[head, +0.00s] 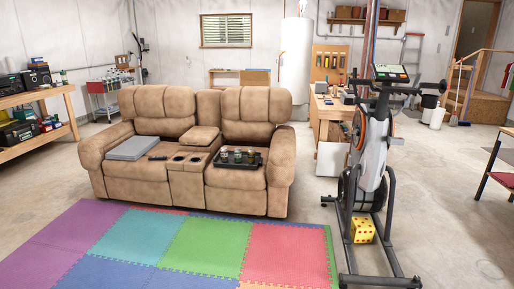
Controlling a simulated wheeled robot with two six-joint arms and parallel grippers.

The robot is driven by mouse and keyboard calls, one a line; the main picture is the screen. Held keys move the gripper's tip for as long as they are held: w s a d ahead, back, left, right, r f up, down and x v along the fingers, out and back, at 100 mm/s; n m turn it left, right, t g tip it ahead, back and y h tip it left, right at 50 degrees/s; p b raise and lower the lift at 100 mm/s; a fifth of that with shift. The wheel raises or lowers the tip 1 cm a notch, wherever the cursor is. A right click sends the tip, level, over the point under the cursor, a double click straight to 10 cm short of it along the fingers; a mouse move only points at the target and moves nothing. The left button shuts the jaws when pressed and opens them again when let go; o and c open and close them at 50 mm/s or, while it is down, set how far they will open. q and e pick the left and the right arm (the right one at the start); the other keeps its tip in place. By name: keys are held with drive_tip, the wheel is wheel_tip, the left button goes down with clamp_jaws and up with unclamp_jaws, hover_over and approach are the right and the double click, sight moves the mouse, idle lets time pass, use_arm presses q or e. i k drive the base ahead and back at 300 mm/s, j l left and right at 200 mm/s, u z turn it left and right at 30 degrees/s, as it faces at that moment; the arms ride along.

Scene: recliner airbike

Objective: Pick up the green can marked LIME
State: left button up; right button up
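A dark tray (233,165) lies on the right seat of the tan recliner sofa (177,192). Several small can-like or jar-like items (237,156) stand upright on it, close together. Some look dull green or brownish, but they are too small for any marking to be read. I cannot tell which, if any, is the green can marked LIME. Neither of my grippers shows in the head view.
A grey flat box (132,148) and a dark remote (157,157) lie on the sofa. Coloured foam mats (205,243) cover the floor before it. An exercise bike (370,170) stands to the right, with a yellow die (362,230) at its base. Bare floor lies further right.

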sight(237, 152)
drive_tip(key=i+j+z, duration=0.1)
drive_tip(key=i+j, duration=0.95)
drive_tip(key=i, duration=0.3)
drive_tip(key=i+j+z, duration=0.1)
drive_tip(key=i+j, duration=1.05)
drive_tip(key=i, duration=0.15)
